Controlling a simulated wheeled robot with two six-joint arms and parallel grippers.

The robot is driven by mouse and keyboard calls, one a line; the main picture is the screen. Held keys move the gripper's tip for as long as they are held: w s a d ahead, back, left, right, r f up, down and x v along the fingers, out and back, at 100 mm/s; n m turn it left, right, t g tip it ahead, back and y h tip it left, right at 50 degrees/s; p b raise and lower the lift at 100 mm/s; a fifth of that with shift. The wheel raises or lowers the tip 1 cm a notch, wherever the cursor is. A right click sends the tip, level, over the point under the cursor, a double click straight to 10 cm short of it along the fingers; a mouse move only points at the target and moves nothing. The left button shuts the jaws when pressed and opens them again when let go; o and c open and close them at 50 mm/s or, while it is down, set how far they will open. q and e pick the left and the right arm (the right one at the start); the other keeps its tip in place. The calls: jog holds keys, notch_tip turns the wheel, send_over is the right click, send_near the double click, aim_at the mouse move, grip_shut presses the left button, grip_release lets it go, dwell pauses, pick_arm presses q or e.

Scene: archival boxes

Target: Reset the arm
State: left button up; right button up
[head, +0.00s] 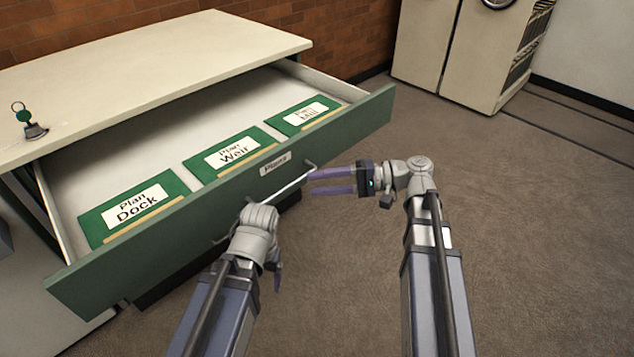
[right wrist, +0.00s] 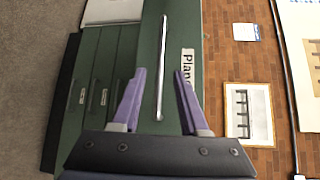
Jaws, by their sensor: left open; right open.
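My right gripper (head: 311,182) is open, its purple fingertips by the right end of the drawer's long metal handle (head: 292,186). In the right wrist view the handle (right wrist: 162,70) appears between the open fingers (right wrist: 158,86); I cannot tell whether they touch it. My left gripper (head: 277,280) is mostly hidden behind its own wrist, in front of the drawer's lower front; a bit of purple finger shows. It is open, and I see nothing in it. The green drawer (head: 340,133), labelled "Plans", is pulled out of the cabinet.
Inside the drawer lie green folders marked Plan Dock (head: 135,207), Plan Weir (head: 232,153) and Plan Mill (head: 303,115). Keys (head: 30,122) stand on the cream cabinet top (head: 150,65). Cream shelving (head: 460,45) stands at the back right. The carpet (head: 540,220) at right is clear.

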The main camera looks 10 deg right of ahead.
jog(key=s+a+f+n+g+h, duration=0.1)
jog(key=s+a+f+g+h, duration=0.1)
jog(key=s+a+f+h, duration=0.3)
jog(key=s+a+f+n+g+h, duration=0.1)
jog(key=a+f, duration=0.2)
jog(key=f, duration=0.4)
jog(key=s+d+f+n+h, duration=0.45)
jog(key=s+f+h, duration=0.2)
jog(key=h, duration=0.55)
notch_tip(320, 180, up, 27)
jog(key=p, duration=2.7)
jog(key=shift+w+a+f+t+y, duration=0.2)
jog(key=shift+w+a+t+y, duration=0.1)
jog(key=shift+a, duration=0.15)
jog(key=shift+s+n, duration=0.1)
jog(key=shift+n, duration=0.15)
